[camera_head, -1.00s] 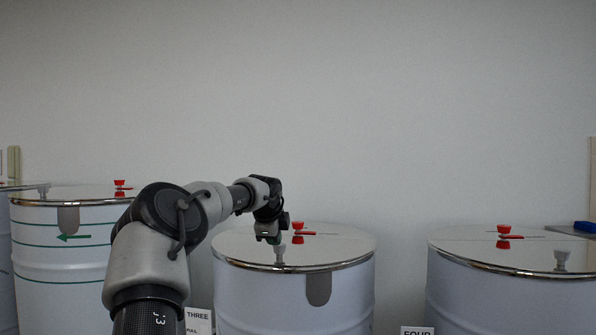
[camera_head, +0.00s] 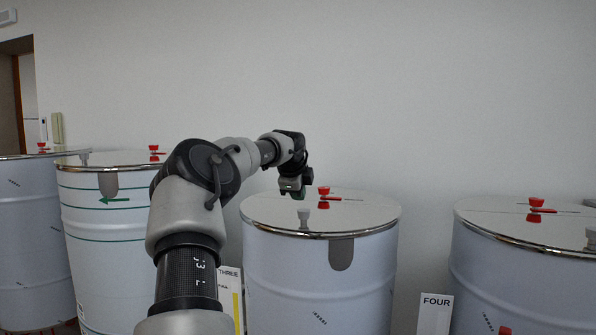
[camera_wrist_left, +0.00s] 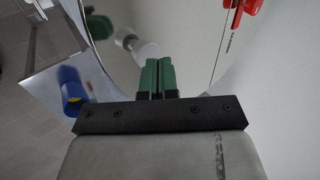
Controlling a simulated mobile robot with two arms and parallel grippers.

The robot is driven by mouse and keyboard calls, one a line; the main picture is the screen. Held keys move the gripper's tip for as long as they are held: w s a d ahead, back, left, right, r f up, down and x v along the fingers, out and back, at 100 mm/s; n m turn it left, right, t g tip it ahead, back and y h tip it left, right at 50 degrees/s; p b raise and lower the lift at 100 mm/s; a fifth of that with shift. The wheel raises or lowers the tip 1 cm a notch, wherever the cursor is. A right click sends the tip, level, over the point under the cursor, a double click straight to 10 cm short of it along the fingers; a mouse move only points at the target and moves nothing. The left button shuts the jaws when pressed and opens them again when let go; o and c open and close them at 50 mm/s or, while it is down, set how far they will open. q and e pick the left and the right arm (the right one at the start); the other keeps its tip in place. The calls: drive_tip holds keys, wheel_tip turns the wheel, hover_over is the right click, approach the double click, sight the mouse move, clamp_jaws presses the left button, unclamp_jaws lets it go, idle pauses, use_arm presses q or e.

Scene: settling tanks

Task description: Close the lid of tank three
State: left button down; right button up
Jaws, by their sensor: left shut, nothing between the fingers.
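Tank three (camera_head: 295,270) stands in the middle of the head view, with its THREE sign (camera_head: 229,272) at its lower left. Its shiny lid (camera_head: 268,207) lies flat across the top, with a red knob (camera_head: 323,191) near the middle. My left gripper (camera_head: 297,195) is just above the far left part of the lid; I cannot tell whether it touches. In the left wrist view its green fingers (camera_wrist_left: 158,78) are shut together with nothing between them. A red handle (camera_wrist_left: 245,8) on the mirror-like lid shows at the top right. My right gripper is not in view.
Tank four (camera_head: 490,285) with its FOUR sign (camera_head: 435,312) stands to the right. A green-banded tank (camera_head: 90,240) and another tank (camera_head: 30,230) stand to the left, both with lids on. A plain wall is behind. A blue item (camera_wrist_left: 72,90) shows in the left wrist view.

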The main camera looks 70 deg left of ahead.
use_arm(q)
drive_tip(key=s+d+r+b, duration=0.3)
drive_tip(key=s+d+b, duration=0.3)
drive_tip(key=d, duration=0.1)
drive_tip(key=shift+d+r, duration=0.2)
drive_tip(key=shift+r, duration=0.2)
